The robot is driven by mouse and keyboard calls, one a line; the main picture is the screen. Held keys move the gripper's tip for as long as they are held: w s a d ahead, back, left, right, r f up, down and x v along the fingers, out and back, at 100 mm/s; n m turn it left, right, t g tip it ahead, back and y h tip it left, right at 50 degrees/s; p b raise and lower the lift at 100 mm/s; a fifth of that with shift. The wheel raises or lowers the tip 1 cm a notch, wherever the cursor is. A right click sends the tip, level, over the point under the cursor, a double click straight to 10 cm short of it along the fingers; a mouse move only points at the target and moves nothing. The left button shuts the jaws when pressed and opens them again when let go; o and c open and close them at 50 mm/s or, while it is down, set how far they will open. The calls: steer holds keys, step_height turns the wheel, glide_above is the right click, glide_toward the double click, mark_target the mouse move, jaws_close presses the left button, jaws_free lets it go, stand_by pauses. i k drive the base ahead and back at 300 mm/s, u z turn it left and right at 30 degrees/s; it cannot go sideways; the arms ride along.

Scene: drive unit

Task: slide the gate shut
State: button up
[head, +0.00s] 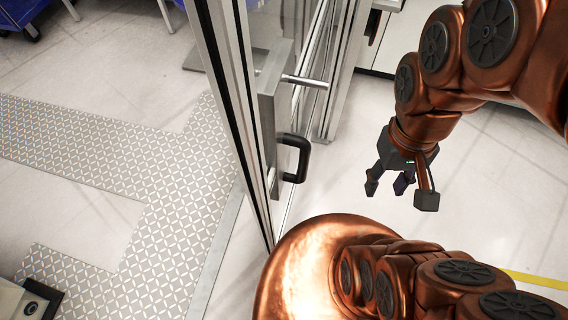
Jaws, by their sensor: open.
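The gate (236,105) is a tall metal-framed panel running down the middle of the head view. A black D-shaped handle (303,158) sits on its right side, below a horizontal metal bar (305,82). My gripper (402,196) is open and empty, pointing down over the pale floor to the right of the handle. It is clearly apart from the handle.
A metal post (338,90) stands behind the gate, with pale cabinets (384,42) farther back. Left of the gate lies patterned floor plating (170,240). A grey box (25,302) is at the lower left. Floor right of the handle is clear.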

mark_target(268, 109)
steer(key=u, duration=2.85)
steer(key=k, duration=1.3)
steer(key=z, duration=0.2)
